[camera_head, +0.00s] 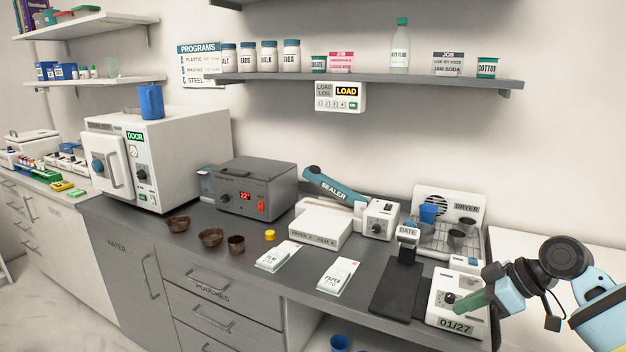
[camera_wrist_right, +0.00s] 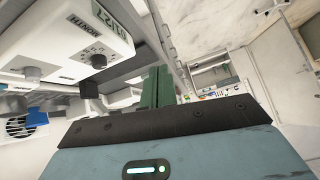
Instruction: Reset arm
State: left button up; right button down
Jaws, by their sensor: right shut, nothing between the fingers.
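My right gripper (camera_head: 466,303) comes in from the right edge in the head view, with its green fingers shut and empty. The fingertips are in front of the white date box reading 01/27 (camera_head: 455,322), near its knob; I cannot tell whether they touch it. In the right wrist view the green fingers (camera_wrist_right: 156,88) are together, and the white box with its knob and display (camera_wrist_right: 88,32) is at upper left. My left gripper is in neither view.
A black stamp stand (camera_head: 397,290) is left of the box. The sealer (camera_head: 335,187), grey heated bath (camera_head: 258,190) and white autoclave (camera_head: 178,150) line the counter. A shelf (camera_head: 380,80) hangs above.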

jog(key=s+a+f+m+t+h, duration=0.1)
jog(key=s+a+f+m, duration=0.15)
jog(key=s+f, duration=0.45)
jog(key=s+a+f+m+t, duration=0.1)
jog(key=s+a+f, duration=0.15)
jog(key=f, duration=0.85)
jog(key=s+a+f+m+t+h, duration=0.1)
jog(key=s+a+f, duration=0.35)
jog(key=f, duration=0.45)
jog(key=s+f+m+t+h, duration=0.1)
jog(key=s+f+m, duration=0.1)
jog(key=s, duration=1)
jog(key=s+f+m+t+h+p, duration=0.1)
jog(key=s+f+m+h, duration=0.1)
jog(key=s, duration=1.1)
jog(key=shift+f, duration=0.75)
